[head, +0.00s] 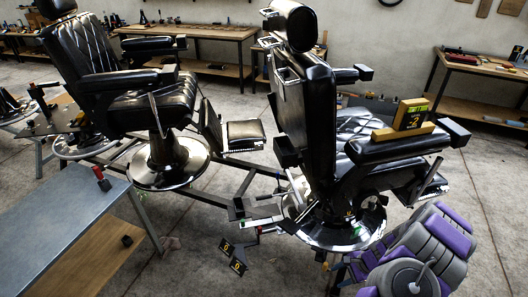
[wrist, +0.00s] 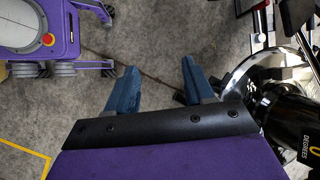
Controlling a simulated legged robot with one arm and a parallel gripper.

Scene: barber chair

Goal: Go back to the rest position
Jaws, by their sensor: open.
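In the wrist view my gripper (wrist: 158,64) shows two blue fingers spread apart, with nothing between them. They hang over bare grey floor, left of the round shiny base (wrist: 240,82) of a barber chair. In the head view my purple and grey arm fills the lower right, in front of the near black barber chair (head: 322,125). A yellow and black block marked 2 (head: 411,114) stands on that chair's armrest, apart from my arm.
A second black barber chair (head: 105,75) stands at the left. A grey-topped table (head: 55,215) is at the lower left. Wooden workbenches (head: 205,32) line the back wall. Black markers (head: 232,257) lie on the floor near the middle. Open floor lies at the lower middle.

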